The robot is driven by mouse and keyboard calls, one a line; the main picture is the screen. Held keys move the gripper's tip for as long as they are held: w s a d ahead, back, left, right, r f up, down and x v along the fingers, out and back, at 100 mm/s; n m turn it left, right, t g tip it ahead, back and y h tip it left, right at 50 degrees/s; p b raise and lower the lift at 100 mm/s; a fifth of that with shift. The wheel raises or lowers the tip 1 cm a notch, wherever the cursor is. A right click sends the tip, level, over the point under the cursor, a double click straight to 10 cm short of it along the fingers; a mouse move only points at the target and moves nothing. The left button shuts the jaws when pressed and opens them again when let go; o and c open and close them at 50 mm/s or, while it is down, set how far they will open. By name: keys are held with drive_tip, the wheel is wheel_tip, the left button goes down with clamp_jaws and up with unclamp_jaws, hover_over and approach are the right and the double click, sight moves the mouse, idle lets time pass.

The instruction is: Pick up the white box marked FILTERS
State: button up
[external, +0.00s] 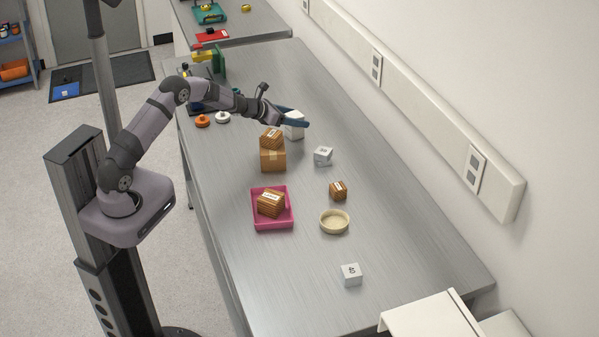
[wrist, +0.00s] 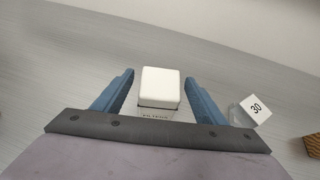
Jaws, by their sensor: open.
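The white box marked FILTERS (wrist: 160,87) is between the two blue fingers in the wrist view, with clear gaps on both sides. Its lettering shows on the side facing my gripper, partly cut off by the gripper's dark bar. My gripper (wrist: 158,92) is open, with one finger to the left and one to the right of the box.
A white cube marked 30 (wrist: 256,108) stands just right of the right finger; it also shows in the external view (external: 323,155). A brown carton (external: 273,160) with a striped box (external: 271,138) on top stands nearby. A pink tray (external: 272,222) and cream bowl (external: 334,222) are nearer.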

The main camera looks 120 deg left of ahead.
drive_tip(key=c, duration=1.2)
drive_tip(key=shift+r, duration=0.15)
drive_tip(key=shift+c, duration=0.2)
wheel_tip(320, 180, up, 10)
drive_tip(key=shift+f+p, duration=0.1)
drive_tip(key=shift+p, duration=0.9)
